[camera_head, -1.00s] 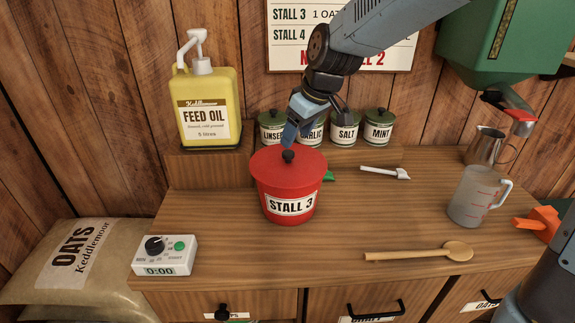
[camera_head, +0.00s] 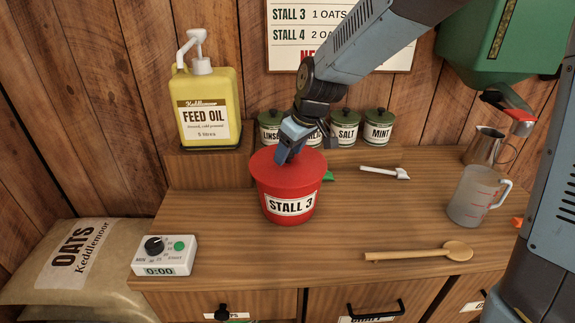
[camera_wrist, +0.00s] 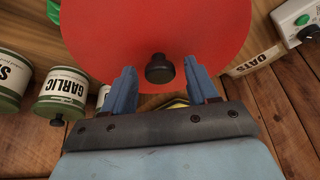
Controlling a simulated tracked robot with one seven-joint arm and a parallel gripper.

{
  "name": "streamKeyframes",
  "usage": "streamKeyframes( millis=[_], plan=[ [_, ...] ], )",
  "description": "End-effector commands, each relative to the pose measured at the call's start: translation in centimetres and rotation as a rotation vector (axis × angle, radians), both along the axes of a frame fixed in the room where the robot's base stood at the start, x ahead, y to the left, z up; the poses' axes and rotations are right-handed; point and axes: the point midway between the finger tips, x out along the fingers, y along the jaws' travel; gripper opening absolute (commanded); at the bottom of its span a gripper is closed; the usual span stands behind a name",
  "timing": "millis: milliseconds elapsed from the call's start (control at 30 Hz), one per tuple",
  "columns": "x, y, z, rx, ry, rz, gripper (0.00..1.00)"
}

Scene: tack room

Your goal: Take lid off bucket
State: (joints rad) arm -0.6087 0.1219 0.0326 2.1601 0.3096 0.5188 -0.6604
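The red bucket (camera_head: 290,207), labelled STALL 3, stands on the wooden counter with its red lid (camera_head: 312,164) on top. In the wrist view the lid (camera_wrist: 205,35) is a large red disc with a black knob (camera_wrist: 159,69). My gripper (camera_head: 285,160) is over the lid's middle and hides the knob in the head view. In the wrist view my gripper (camera_wrist: 163,82) is open, with blue fingers on either side of the knob and apart from it.
Tins, including a GARLIC tin (camera_wrist: 62,92), stand on the shelf behind the bucket. The feed oil jug (camera_head: 204,105) is behind left, the timer (camera_head: 164,256) front left. A wooden spoon (camera_head: 420,253) and measuring jug (camera_head: 470,196) are at right. The counter right of the bucket is mostly clear.

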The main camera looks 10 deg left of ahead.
Motion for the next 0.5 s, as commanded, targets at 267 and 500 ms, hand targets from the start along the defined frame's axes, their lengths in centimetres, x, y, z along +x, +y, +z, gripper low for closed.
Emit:
streamKeyframes(
  millis=[267,500],
  plan=[
    [-0.01,0.02,0.03,0.000,0.000,0.000,0.31],
    [-0.02,0.03,0.04,0.000,0.000,0.000,0.08]
  ],
)
